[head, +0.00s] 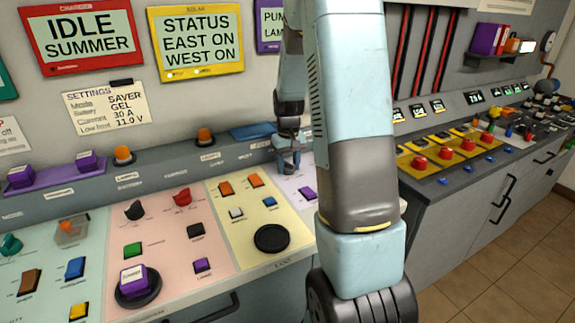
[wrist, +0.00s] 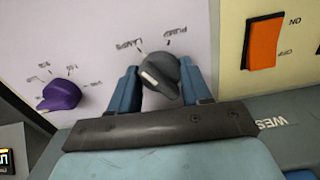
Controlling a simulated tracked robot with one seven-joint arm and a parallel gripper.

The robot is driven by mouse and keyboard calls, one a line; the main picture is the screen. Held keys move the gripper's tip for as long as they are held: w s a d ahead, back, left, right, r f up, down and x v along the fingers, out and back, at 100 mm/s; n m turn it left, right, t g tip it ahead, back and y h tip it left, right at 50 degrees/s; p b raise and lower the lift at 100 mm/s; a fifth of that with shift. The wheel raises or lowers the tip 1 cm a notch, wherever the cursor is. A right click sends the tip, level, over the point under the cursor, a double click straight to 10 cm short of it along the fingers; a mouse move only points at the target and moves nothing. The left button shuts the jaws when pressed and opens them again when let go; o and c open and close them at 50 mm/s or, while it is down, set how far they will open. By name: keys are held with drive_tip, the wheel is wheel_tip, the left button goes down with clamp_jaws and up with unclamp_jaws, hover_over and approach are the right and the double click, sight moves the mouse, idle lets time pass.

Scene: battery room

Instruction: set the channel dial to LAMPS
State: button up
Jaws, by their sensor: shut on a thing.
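I cannot tell for certain which label the knob points to. My gripper (wrist: 162,84) has its blue fingers on both sides of the knob and is shut on it. In the head view my gripper (head: 288,165) is down at the lavender panel (head: 298,184), and the dial is hidden there.
A purple knob (wrist: 62,95) sits left of the dial in the wrist view, and an orange rocker switch (wrist: 263,43) to its right. In the head view a round black pad (head: 271,239) lies on the yellow panel. Signs hang on the wall behind.

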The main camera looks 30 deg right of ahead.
sight(288, 163)
drive_tip(key=shift+w+r, duration=0.1)
drive_tip(key=shift+w, duration=0.05)
idle(0.3)
drive_tip(key=o, duration=1.1)
drive_tip(key=shift+c, duration=0.2)
wheel_tip(288, 163, up, 14)
drive_tip(key=shift+f, duration=0.2)
drive_tip(key=s+a+r+t, duration=0.3)
drive_tip(key=s+a+r, duration=0.6)
drive_tip(key=s, duration=0.4)
drive_tip(key=s+a+r+t, duration=0.1)
drive_tip(key=s+a, duration=0.3)
drive_tip(key=s, duration=0.9)
drive_tip(key=shift+s+a+r+n+t, duration=0.15)
drive_tip(key=shift+s+a+n+t, duration=0.2)
drive_tip(key=shift+t, duration=0.45)
